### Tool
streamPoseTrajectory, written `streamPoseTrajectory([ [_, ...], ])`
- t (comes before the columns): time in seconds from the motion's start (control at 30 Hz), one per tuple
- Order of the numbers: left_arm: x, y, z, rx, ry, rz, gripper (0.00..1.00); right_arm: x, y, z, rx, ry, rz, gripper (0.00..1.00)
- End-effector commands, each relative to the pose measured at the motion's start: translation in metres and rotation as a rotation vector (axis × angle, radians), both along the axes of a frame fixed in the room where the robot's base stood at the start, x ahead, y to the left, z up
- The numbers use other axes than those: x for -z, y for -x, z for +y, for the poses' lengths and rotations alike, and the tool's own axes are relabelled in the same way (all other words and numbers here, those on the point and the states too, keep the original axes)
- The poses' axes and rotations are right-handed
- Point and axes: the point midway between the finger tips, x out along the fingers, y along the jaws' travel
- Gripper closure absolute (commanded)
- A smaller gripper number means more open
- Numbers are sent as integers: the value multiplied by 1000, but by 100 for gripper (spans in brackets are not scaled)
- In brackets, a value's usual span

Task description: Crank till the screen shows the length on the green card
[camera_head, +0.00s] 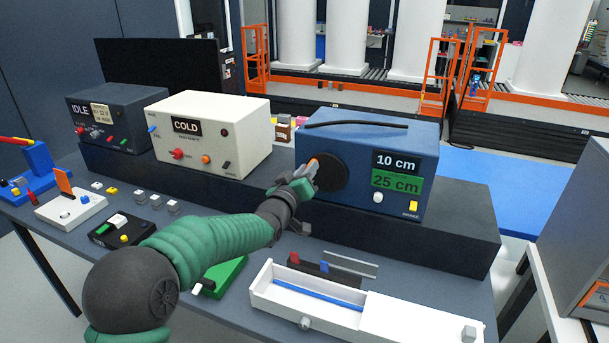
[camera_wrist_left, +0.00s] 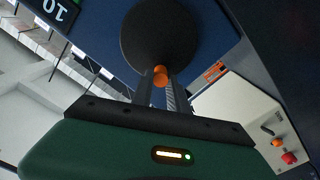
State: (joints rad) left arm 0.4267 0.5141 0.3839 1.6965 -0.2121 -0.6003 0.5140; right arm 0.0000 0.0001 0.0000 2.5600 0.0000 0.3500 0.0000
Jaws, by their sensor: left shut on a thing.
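The blue crank box (camera_head: 371,150) stands on the dark raised shelf at the right. Its screen (camera_head: 396,162) reads 10 cm, and the green card (camera_head: 396,182) below it reads 25 cm. A black round crank disc (camera_head: 331,172) is on its front, also large in the left wrist view (camera_wrist_left: 160,38). My left gripper (camera_head: 309,168) is shut on the orange crank knob (camera_wrist_left: 160,75), at the left side of the disc in the head view. The fingers partly hide the knob. My right gripper is not in view.
A white knob (camera_head: 378,197) and a yellow brake switch (camera_head: 413,206) sit low on the blue box. A cream box marked COLD (camera_head: 212,134) and a dark box marked IDLE (camera_head: 117,116) stand to its left. A white tray (camera_head: 310,299) lies in front.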

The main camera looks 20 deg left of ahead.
Motion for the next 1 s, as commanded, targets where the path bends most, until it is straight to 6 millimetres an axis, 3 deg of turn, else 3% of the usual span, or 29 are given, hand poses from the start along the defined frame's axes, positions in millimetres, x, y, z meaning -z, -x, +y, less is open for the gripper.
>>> streamPoseTrajectory([
  [1.0,6,0,-11,13,-88,14,100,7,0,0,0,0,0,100],
])
